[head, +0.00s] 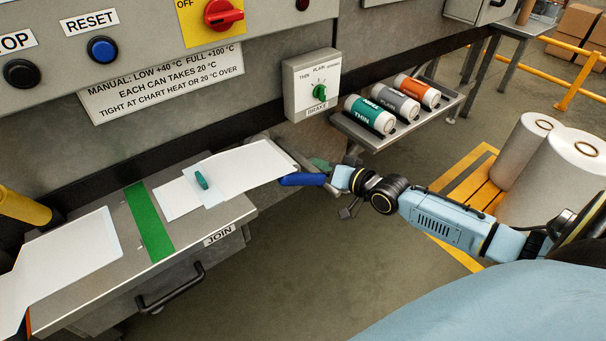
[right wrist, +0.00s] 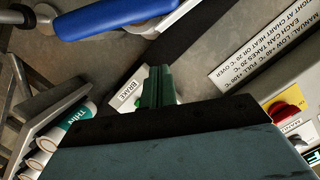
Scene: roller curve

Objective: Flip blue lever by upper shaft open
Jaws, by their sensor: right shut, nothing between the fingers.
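The blue lever (head: 303,180) sticks out at the right end of the white sheet, close to my right gripper. It also shows in the right wrist view (right wrist: 110,17), lying across the top with a pale metal shaft along its lower side. My right gripper (head: 320,164) is beside the lever, partly hidden behind it and my wrist. Its dark green fingers (right wrist: 157,88) are shut with nothing between them. In the right wrist view the fingers are apart from the lever in the picture. Whether they touch the shaft cannot be told. My left gripper is not in view.
A brake box (head: 312,86) with a green knob is on the wall behind. A shelf (head: 372,139) holds labelled cans. The join table (head: 110,205) carries white sheets and a green strip. Large white rolls (head: 563,180) stand at right. The floor in front is clear.

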